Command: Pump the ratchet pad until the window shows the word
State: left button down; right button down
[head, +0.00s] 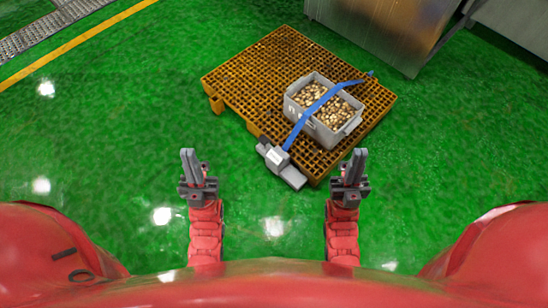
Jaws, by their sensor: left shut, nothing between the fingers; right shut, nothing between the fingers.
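A grey ratchet device (289,174) sits at the near edge of the orange pallet (252,68), at the lower end of a blue strap (297,128). A small pale patch shows on its top; no word can be read there, and I cannot tell pad from window. The strap runs over a grey crate (345,134) filled with small brownish round pieces. My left gripper (187,156) is shut and empty, left of the device and apart from it. My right gripper (359,156) is shut and empty, to its right and apart from it.
The glossy green floor (130,130) is clear to the left. A large metal cabinet (385,25) stands behind the pallet at the upper right. A yellow line (75,45) and a grey grating (40,38) lie at the upper left.

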aim_at(263, 139)
jog(key=i+l+u, duration=0.3)
jog(key=l, duration=0.35)
jog(key=i+l+u, duration=0.35)
jog(key=l, duration=0.35)
jog(key=i+l+u, duration=0.15)
jog(key=l, duration=0.25)
jog(key=i+l+u, duration=0.15)
jog(key=l, duration=0.25)
jog(key=i+l+u, duration=0.15)
jog(key=l, duration=0.25)
jog(key=k, duration=0.05)
